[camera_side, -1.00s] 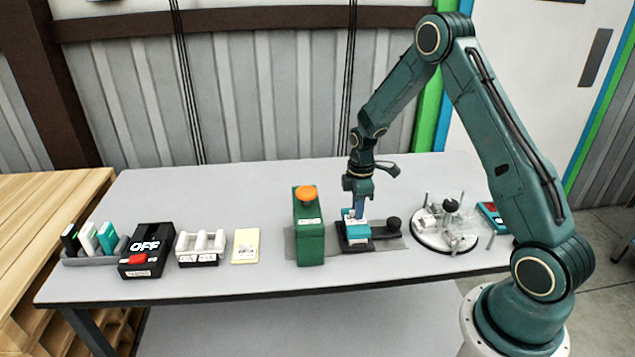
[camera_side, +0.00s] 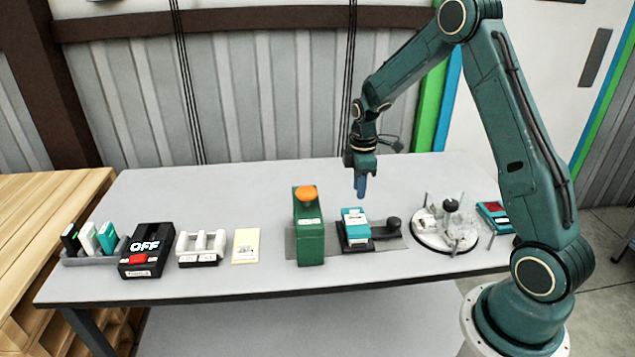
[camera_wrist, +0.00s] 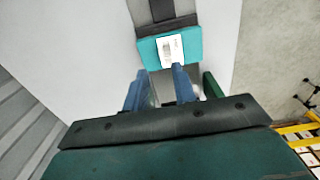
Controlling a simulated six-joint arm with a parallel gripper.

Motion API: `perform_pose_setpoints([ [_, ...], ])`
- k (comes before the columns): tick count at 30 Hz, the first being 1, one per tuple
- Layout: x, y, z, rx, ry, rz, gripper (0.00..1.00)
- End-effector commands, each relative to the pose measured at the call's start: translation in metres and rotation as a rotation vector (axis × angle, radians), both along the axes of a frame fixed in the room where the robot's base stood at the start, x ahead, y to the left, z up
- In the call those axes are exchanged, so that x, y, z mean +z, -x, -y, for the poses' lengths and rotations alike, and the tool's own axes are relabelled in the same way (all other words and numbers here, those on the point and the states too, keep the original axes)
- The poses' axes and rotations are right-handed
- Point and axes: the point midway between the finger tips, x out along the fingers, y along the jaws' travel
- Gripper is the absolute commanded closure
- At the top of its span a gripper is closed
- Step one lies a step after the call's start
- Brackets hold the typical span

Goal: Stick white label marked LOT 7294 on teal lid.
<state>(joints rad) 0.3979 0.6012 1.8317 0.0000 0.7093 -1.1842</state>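A teal carton with a teal lid (camera_side: 348,240) sits tilted in a black holder (camera_side: 356,248) near the middle of the table. A white label (camera_side: 354,217) lies on the teal lid, and it also shows in the wrist view (camera_wrist: 169,49). Its print is too small to read. My gripper (camera_side: 360,197) hangs above and slightly behind the carton, apart from it. In the wrist view, my gripper's (camera_wrist: 160,80) two blue fingers stand apart with nothing between them, and the lid (camera_wrist: 193,43) shows beyond them.
A green post (camera_side: 309,240) with an orange button (camera_side: 306,194) stands close left of the holder. A black knob (camera_side: 393,224) and a round clear fixture (camera_side: 444,240) are to the right. A yellow pad (camera_side: 246,246), white rack (camera_side: 201,246) and OFF box (camera_side: 146,262) stand left.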

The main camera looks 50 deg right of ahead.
Motion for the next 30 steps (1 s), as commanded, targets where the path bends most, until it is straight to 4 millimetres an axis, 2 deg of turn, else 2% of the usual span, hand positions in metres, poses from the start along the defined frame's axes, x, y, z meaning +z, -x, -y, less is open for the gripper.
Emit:
perform_pose_setpoints([
  [6,0.038,0.000,0.000,0.000,0.001,0.003,0.73],
  [12,0.060,0.000,0.000,0.000,0.000,0.000,0.73],
  [30,0.077,0.000,0.000,0.000,0.000,0.001,0.73],
])
